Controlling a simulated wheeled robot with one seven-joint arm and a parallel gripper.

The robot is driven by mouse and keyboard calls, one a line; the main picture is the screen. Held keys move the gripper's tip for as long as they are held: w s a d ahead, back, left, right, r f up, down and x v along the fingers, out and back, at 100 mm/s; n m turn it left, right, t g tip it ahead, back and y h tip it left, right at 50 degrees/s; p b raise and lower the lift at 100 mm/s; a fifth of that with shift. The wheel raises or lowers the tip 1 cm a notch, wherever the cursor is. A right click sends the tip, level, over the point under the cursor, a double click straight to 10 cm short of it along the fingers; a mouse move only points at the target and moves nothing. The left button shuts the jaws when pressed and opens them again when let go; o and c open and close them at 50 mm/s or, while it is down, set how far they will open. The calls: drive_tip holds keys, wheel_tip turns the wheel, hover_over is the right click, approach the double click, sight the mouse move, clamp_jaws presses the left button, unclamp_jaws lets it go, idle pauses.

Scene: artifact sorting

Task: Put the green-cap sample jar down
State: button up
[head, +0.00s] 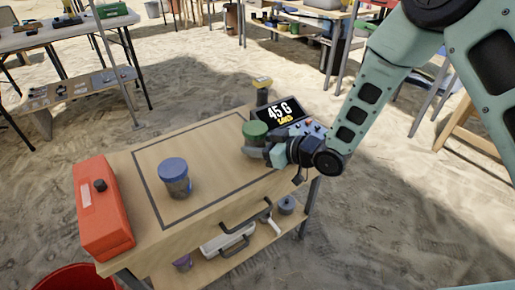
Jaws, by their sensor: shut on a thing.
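My gripper (256,152) is shut on the jar from the right and front. Its fingers hide much of the jar's lower body. I cannot tell whether the jar's base touches a surface. A blue-cap jar (174,177) stands upright inside the dark outlined rectangle on the tabletop, to the left of my gripper.
A red case (102,208) lies along the table's left edge. A yellow-topped dark object (262,90) stands behind the green-cap jar. The outlined area has free room around the blue-cap jar.

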drive_tip(key=shift+f, duration=0.5)
drive_tip(key=shift+f, duration=0.2)
drive_tip(key=o, duration=1.2)
drive_tip(key=shift+c, duration=0.2)
